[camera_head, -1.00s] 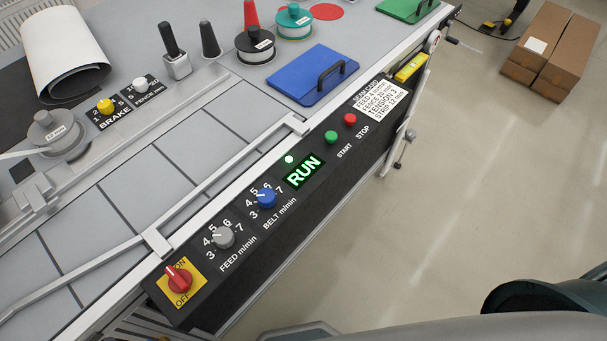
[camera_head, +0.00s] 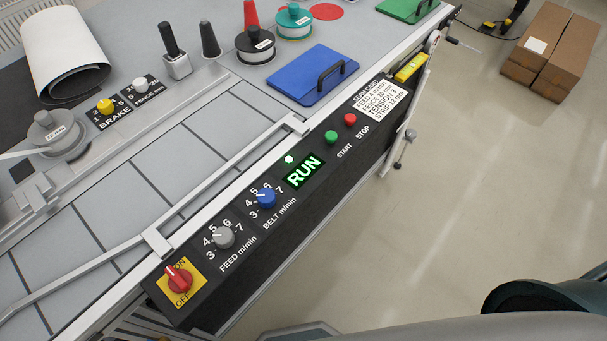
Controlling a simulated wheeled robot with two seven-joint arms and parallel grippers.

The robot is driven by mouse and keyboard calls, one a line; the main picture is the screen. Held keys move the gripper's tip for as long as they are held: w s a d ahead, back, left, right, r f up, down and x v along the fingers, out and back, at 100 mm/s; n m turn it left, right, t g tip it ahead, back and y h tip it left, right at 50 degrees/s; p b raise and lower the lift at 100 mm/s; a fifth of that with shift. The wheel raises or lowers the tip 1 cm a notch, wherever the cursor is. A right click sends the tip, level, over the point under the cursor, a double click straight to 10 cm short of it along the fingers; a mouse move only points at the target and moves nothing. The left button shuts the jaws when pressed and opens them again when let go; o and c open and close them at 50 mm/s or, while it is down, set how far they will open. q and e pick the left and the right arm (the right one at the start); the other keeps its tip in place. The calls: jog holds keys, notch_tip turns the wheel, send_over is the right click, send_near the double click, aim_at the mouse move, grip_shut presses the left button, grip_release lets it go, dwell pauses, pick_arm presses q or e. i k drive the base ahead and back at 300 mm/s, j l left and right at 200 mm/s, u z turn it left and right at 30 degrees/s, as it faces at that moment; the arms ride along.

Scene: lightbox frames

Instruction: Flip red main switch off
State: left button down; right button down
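The red main switch (camera_head: 179,279) is a rotary knob on a yellow plate (camera_head: 192,292) at the near left end of the black control panel (camera_head: 262,251). The plate reads ON at its upper edge and OFF at its lower edge. The white mark on the knob points up towards ON. The RUN display (camera_head: 303,171) is lit green, and a small green lamp (camera_head: 289,160) glows beside it. Neither of my grippers is in view.
The panel also holds a grey feed knob (camera_head: 223,237), a blue belt knob (camera_head: 266,198), a green start button (camera_head: 331,137) and a red stop button (camera_head: 350,119). Silver rails run along the belt behind it.

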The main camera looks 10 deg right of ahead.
aim_at(180, 282)
jog(key=u, duration=1.05)
jog(key=k+j+z, duration=0.1)
